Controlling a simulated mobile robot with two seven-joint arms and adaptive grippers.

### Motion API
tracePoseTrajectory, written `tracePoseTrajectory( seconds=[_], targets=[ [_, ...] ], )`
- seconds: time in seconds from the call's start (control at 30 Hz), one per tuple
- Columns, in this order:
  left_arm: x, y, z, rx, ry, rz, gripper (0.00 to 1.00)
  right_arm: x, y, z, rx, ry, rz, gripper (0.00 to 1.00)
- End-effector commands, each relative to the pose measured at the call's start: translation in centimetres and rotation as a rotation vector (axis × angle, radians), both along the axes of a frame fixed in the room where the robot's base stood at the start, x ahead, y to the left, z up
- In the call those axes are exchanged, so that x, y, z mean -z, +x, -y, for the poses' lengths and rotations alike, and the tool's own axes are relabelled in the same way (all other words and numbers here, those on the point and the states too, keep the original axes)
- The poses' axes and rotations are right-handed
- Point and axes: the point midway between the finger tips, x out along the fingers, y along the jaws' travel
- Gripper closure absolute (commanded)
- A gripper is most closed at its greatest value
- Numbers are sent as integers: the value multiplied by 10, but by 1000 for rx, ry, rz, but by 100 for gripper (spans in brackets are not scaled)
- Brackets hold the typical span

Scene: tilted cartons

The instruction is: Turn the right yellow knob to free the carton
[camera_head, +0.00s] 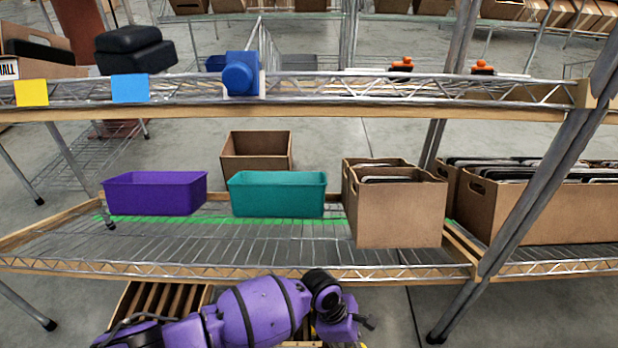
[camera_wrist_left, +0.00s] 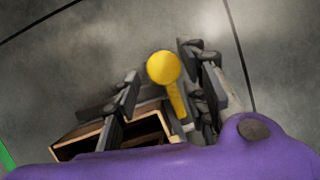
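A yellow knob (camera_wrist_left: 164,68) with a round head on a yellow stem shows in the left wrist view. My left gripper (camera_wrist_left: 163,82) is open, with dark jointed fingers on either side of the knob. Gaps show between the fingers and the knob's head; whether they touch the stem is unclear. In the head view my purple left arm comes in along the bottom, its gripper (camera_head: 362,322) below the shelf's front edge. A wooden box-like frame (camera_wrist_left: 105,128) lies behind the fingers in the wrist view. My right gripper is not in view.
The lower shelf (camera_head: 200,245) holds a purple bin (camera_head: 155,193), a teal bin (camera_head: 277,193) and brown cartons (camera_head: 400,212). A slatted wooden frame (camera_head: 125,305) lies below it. An upper shelf rail (camera_head: 420,92) crosses above. A slanted metal post (camera_head: 545,175) stands at right.

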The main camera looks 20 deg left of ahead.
Motion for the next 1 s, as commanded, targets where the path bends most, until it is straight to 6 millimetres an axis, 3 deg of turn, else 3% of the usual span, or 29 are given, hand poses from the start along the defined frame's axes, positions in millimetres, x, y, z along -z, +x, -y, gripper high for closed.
tracePoseTrajectory(
  seconds=[0.43,0.73,1.0],
  targets=[
    [8,5,8,2,-3,10,62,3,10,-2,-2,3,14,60],
    [8,6,7,1,-2,13,100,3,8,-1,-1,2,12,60],
    [8,7,6,-2,-2,15,100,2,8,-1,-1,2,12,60]
  ],
)
